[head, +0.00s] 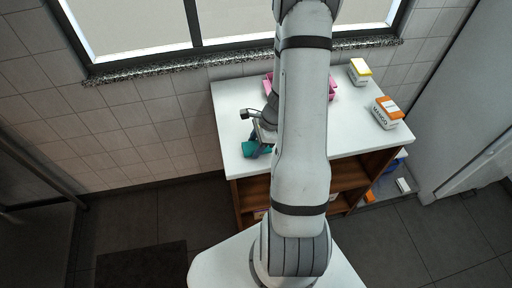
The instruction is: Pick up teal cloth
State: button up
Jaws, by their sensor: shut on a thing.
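The teal cloth (250,148) is a small bunched piece at the left front part of the white counter top, partly hidden by my gripper. My gripper (256,150) is shut on the teal cloth, its fingers pointing down over it. The cloth is at or just above the counter surface; I cannot tell which. My arm hides the middle of the counter and part of the gripper.
A pink container (331,90) stands at the back, partly behind my arm. An orange-topped mango carton (387,112) and a yellow-topped carton (359,71) stand on the right. The counter (231,100) is clear at its back left. Open shelves (348,182) lie below.

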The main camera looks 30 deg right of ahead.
aim_at(255, 145)
jog(key=shift+c, duration=1.2)
jog(key=shift+r+p, duration=0.25)
jog(key=shift+p, duration=0.1)
notch_tip(255, 145, up, 10)
